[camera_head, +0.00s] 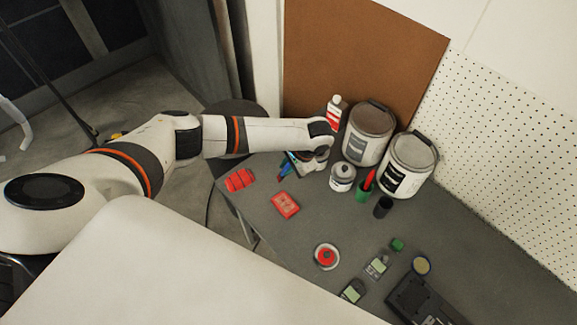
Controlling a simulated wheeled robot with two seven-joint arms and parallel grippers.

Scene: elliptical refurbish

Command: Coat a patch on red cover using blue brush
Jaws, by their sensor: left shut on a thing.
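My left gripper (300,163) is at the back left part of the grey table, at the end of the arm that comes in from the left. It is shut on the blue brush (285,170), which tilts down toward the lower left. The fingers are small and partly hidden by my wrist. A flat red rectangular piece (286,205), which looks like the red cover, lies on the table below the brush. Whether the brush tip touches the table cannot be told, but it is apart from the red piece. My right gripper is not in view.
A ribbed red object (240,180) lies near the left table edge. Two large paint cans (369,132) (408,163), a small can (342,177) and a red-white bottle (333,112) stand behind. A round red-centred item (326,256) lies in front. The middle of the grey table (300,232) is clear.

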